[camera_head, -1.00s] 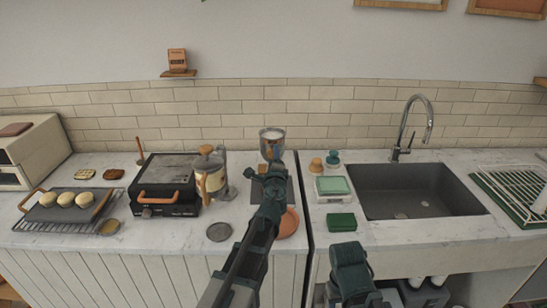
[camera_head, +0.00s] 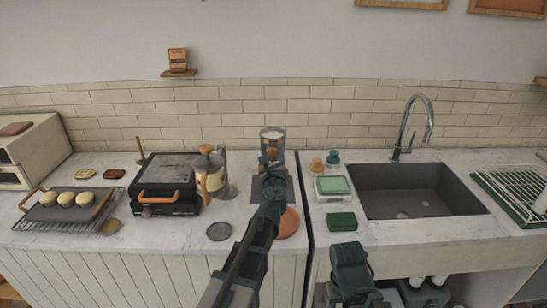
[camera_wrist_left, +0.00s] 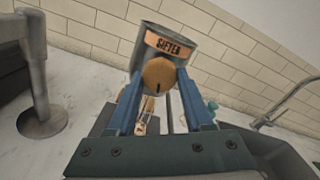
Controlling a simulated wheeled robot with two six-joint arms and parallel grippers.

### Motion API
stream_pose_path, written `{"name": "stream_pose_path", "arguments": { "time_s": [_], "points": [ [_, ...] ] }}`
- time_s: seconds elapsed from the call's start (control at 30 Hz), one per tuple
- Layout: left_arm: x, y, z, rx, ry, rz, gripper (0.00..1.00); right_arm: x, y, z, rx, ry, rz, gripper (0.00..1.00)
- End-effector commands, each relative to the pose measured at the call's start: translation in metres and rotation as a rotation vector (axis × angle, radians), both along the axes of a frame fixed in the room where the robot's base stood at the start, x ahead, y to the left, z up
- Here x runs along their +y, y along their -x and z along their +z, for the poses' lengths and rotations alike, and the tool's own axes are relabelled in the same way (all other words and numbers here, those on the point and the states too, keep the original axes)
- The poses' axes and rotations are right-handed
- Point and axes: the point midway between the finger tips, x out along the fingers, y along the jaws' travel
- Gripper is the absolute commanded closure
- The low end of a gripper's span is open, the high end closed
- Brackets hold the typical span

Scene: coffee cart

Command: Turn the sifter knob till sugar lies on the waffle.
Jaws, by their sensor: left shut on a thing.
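The sifter (camera_head: 272,133) is a clear and grey cup with pale contents at the back of the counter. In the left wrist view its grey body (camera_wrist_left: 190,46) carries an orange "SIFTER" label and a round wooden knob (camera_wrist_left: 158,74). My left gripper (camera_head: 270,165) is in front of it. The left wrist view shows its blue fingers (camera_wrist_left: 158,82) shut on the knob, one at each side. Tan pieces (camera_wrist_left: 146,112) show between the fingers below the sifter; I cannot tell whether they are the waffle. Any sugar there is hidden.
A glass press (camera_head: 210,175) and a black grill (camera_head: 167,183) stand left of the sifter. A terracotta plate (camera_head: 289,223) lies in front. A green box (camera_head: 333,187), a sponge (camera_head: 342,220) and the sink (camera_head: 418,190) are at the right.

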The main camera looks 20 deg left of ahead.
Motion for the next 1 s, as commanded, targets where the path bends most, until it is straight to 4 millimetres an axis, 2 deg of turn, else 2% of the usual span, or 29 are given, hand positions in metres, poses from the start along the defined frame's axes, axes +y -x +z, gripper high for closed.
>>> {"name": "stream_pose_path", "arguments": {
  "time_s": [0.3,0.73,0.77,0.9,0.93,1.0],
  "points": [
    [-0.0008,0.0022,-0.0013,0.021,-0.067,-0.002,1.0,0.0,0.0,-0.001,0.0,0.0,0.0,0.5],
    [-0.0007,0.0022,-0.0012,0.023,-0.074,-0.002,1.0,0.0,0.0,-0.001,0.0,0.0,0.0,0.5],
    [-0.0007,0.0022,-0.0012,0.023,-0.074,-0.002,0.47,0.0,0.0,-0.001,0.0,0.0,0.0,0.5],
    [-0.0005,0.0017,-0.001,0.022,-0.075,-0.001,0.22,0.0,0.0,-0.0009,0.0,0.0,0.0,0.5],
    [-0.0003,0.0017,-0.001,0.022,-0.075,-0.001,0.19,0.0,0.0001,-0.0008,0.0,0.0,0.0,0.5],
    [-0.0002,0.0013,-0.0008,0.022,-0.075,0.0,0.19,0.0,0.0,-0.0007,0.0,0.0,0.0,0.5]
  ]
}}
